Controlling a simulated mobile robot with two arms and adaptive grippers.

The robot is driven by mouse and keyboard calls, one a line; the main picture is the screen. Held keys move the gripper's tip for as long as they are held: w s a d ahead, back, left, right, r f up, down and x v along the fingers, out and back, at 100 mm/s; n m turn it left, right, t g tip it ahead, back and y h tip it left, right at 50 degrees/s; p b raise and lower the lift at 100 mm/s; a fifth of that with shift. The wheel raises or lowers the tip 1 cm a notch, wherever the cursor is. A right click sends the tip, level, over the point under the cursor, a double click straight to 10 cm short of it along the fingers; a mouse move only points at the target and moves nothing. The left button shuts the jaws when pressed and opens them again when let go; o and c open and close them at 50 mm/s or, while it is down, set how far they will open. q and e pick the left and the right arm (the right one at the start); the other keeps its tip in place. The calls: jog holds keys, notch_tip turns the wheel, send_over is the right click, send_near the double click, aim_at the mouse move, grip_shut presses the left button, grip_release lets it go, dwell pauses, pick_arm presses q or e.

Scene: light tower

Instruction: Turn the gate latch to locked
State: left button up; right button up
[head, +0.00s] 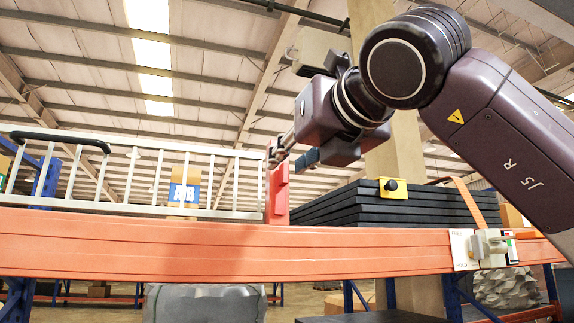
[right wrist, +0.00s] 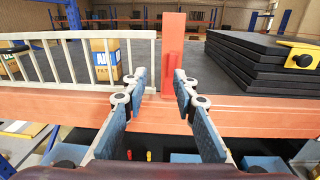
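The pale barred gate (head: 135,175) stands along the top of the orange beam (head: 200,252), with a black grip at its left. At its right end stands a red upright latch piece (head: 278,196), also in the right wrist view (right wrist: 174,35), with a narrower red bar on its face. I cannot tell from its look whether it is locked. My right gripper (head: 291,156) is in front of and close to the red piece. In the right wrist view its fingers (right wrist: 159,80) are spread, with nothing between the tips. My left gripper is not in view.
Stacked black slabs (head: 385,208) with a yellow bracket (head: 393,188) lie right of the red piece. A white plate with a grey knob (head: 490,246) is on the beam at the right. A box (head: 185,190) shows behind the gate bars.

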aim_at(286, 167)
jog(key=shift+m+t+h, duration=0.3)
jog(key=shift+m+h, duration=0.1)
jog(key=shift+h, duration=0.1)
jog(key=w+p, duration=0.1)
jog(key=w, duration=0.1)
jog(key=w+r+p, duration=0.1)
jog(key=w, duration=0.1)
jog(key=w+p, duration=0.1)
jog(key=w, duration=0.1)
jog(key=shift+w+a+r+p, duration=0.2)
jog(key=shift+w+a+p, duration=0.05)
jog(key=shift+p, duration=0.15)
jog(key=shift+w, duration=0.25)
jog(key=shift+f, duration=0.1)
grip_shut()
